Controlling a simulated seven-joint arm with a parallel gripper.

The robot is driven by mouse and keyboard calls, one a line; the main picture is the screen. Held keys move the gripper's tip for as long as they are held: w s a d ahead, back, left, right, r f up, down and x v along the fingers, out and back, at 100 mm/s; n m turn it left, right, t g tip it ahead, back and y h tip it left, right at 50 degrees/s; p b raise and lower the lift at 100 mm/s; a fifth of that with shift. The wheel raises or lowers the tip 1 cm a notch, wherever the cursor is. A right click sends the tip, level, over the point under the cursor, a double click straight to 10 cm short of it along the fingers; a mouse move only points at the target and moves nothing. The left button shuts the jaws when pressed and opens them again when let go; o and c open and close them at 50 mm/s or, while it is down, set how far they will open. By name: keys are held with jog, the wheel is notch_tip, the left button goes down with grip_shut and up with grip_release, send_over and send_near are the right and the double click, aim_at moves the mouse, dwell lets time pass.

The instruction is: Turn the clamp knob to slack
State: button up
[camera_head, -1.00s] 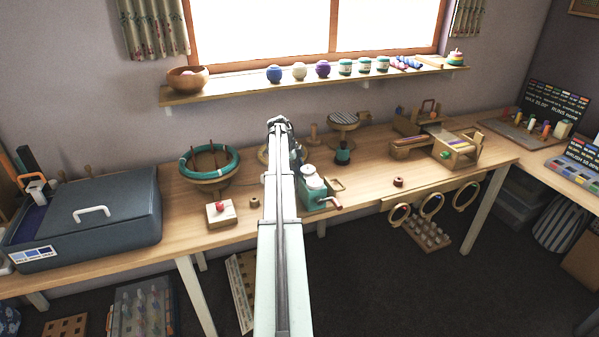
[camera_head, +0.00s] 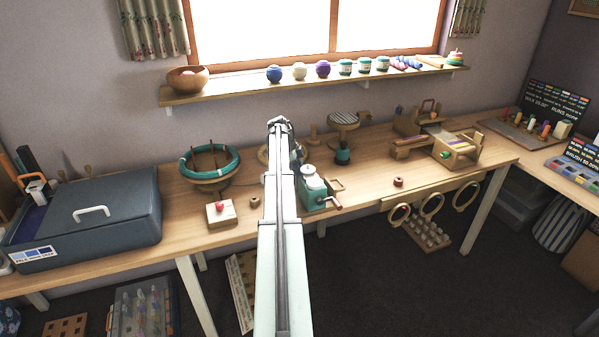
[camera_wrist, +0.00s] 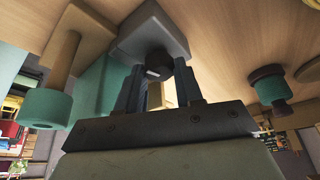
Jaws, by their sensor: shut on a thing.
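In the wrist view, a dark round knob (camera_wrist: 158,63) with a pale mark on its face sits on a grey block (camera_wrist: 140,35). I take it to be the clamp knob. My gripper (camera_wrist: 156,76) is shut on this knob, with one dark finger on each side of it. A light wooden or cream piece shows between the fingers, below the knob. The teal device (camera_head: 312,193) with a white top and a red-handled crank stands just right of the arm.
A wooden stem with a teal end (camera_wrist: 45,108) is left of my gripper in the wrist view, and a teal spool (camera_wrist: 271,88) is to the right. A grey case (camera_head: 120,225), a round teal-rimmed stand (camera_head: 184,170) and a wooden loom-like frame (camera_head: 462,157) stand along the bench.

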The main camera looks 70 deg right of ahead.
jog(key=shift+s+a+n+h, duration=0.15)
jog(key=shift+n+h, duration=0.25)
jog(key=shift+n, duration=0.7)
jog(key=shift+n+t+h, duration=0.3)
jog(key=shift+n+h, duration=0.1)
jog(key=shift+n, duration=0.9)
jog(key=o, duration=1)
jog(key=shift+o, duration=0.2)
jog(key=v, duration=1.4)
jog(key=shift+f, duration=0.1)
